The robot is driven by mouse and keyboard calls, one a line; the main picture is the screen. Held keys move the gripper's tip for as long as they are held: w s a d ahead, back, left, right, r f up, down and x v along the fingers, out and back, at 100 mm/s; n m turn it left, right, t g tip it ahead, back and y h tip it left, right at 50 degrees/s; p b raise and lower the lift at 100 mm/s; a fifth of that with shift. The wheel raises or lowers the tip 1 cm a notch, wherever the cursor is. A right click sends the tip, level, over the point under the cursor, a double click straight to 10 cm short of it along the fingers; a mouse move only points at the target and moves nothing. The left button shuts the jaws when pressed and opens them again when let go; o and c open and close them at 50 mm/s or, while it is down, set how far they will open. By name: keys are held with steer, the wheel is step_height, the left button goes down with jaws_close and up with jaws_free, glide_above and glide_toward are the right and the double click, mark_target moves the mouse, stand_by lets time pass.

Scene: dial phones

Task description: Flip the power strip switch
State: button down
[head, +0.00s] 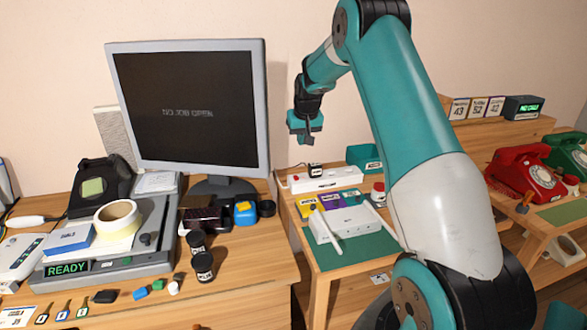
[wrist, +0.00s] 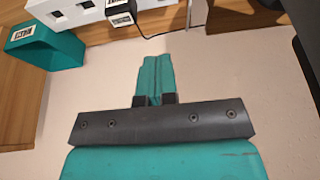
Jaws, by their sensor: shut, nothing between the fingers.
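The white power strip (head: 335,181) lies along the back of the small middle table. A dark plug (head: 315,170) stands in it, and a small reddish spot shows at its left end, too small to tell the switch's position. In the wrist view only part of the strip (wrist: 88,12) shows at the top edge, with the plug (wrist: 121,16); the switch is not visible there. My gripper (head: 309,141) is shut and empty, in the air above the strip's left half, apart from it. Its closed teal fingers also show in the wrist view (wrist: 153,75).
A teal bin (head: 365,157) stands behind the strip's right end. A white device (head: 350,222) lies in front on a green mat. A monitor (head: 190,105) stands left of my gripper. Red telephone (head: 525,172) sits far right. Air around my gripper is clear.

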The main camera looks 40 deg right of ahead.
mark_target(296, 176)
steer(key=x, duration=0.4)
steer(key=p+x, duration=0.1)
steer(key=x, duration=0.3)
steer(key=a+x, duration=0.1)
steer(key=x, duration=0.4)
steer(key=shift+s+f+p, duration=0.25)
steer(key=shift+f+p, duration=0.05)
steer(key=shift+p, duration=0.1)
